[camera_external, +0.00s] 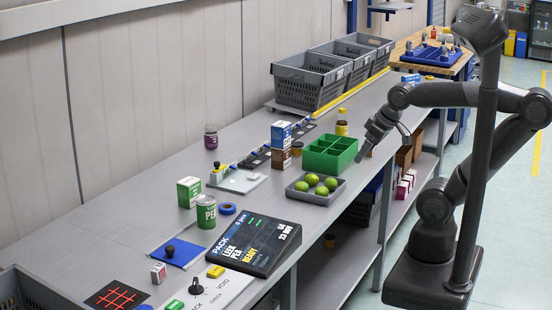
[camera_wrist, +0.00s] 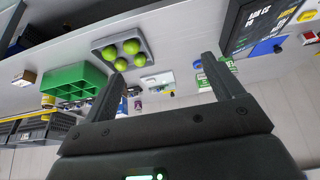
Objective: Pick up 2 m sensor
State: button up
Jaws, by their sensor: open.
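I cannot make out with certainty which thing is the 2 m sensor; no label reading that is legible. Small candidates on the bench are a white plate with a small black and yellow fitting (camera_external: 236,180), and a dark strip with small blocks (camera_external: 258,157). The white plate also shows in the wrist view (camera_wrist: 158,82) between my fingers, farther off. My gripper (camera_external: 361,156) is above the bench's right edge, beside the green divided bin. In the wrist view my gripper (camera_wrist: 164,60) has its fingers wide apart with nothing held between them.
A green divided bin (camera_external: 329,143) and a grey tray of green fruits (camera_external: 316,198) stand near my gripper. Grey crates (camera_external: 310,92) line the back. Bare bench shows between.

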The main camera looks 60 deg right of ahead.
jog(key=shift+c, duration=1.2)
jog(key=shift+w, duration=0.1)
